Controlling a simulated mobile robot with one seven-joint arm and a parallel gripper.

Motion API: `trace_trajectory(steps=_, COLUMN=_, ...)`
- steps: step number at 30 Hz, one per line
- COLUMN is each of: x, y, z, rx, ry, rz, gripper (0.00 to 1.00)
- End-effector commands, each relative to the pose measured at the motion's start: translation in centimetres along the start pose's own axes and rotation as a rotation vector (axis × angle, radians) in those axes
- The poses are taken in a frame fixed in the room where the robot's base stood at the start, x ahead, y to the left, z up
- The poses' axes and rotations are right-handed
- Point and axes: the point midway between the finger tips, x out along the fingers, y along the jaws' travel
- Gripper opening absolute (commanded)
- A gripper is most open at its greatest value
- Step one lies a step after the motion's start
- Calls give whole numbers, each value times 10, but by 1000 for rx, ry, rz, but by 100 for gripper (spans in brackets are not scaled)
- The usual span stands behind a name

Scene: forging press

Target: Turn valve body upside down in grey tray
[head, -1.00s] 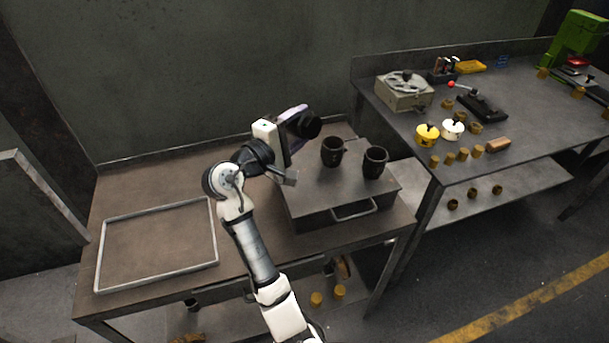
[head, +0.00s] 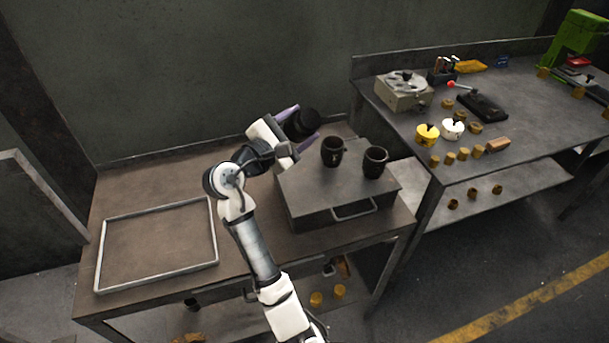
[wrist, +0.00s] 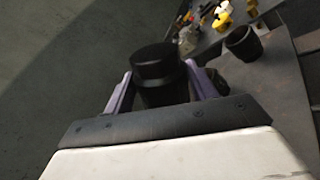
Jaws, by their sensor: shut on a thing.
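My gripper (head: 297,127) is shut on a black valve body (head: 304,120) and holds it above the back left of the dark metal box. In the wrist view the valve body (wrist: 156,72) sits between the two purple fingers of my gripper (wrist: 158,84), partly hidden behind my gripper's body. It looks tilted in the head view. The grey tray (head: 157,284) lies empty on the brown table at the left, apart from my gripper. Two more dark valve bodies stand on the box, one at the left (head: 332,152) and one at the right (head: 375,162).
The dark metal box (head: 315,200) with a front handle stands on the table's right part. The workbench (head: 520,120) at the right holds a grey device, brass parts, yellow and white pieces and a green press (head: 575,40). The brown table (head: 150,185) is clear behind the tray.

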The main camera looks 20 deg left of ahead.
Motion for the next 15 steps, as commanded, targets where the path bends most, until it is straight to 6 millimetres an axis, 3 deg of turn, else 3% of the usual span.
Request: trace_trajectory(steps=15, x=0, y=1, z=1, rx=-633, ry=3, rz=7, gripper=35)
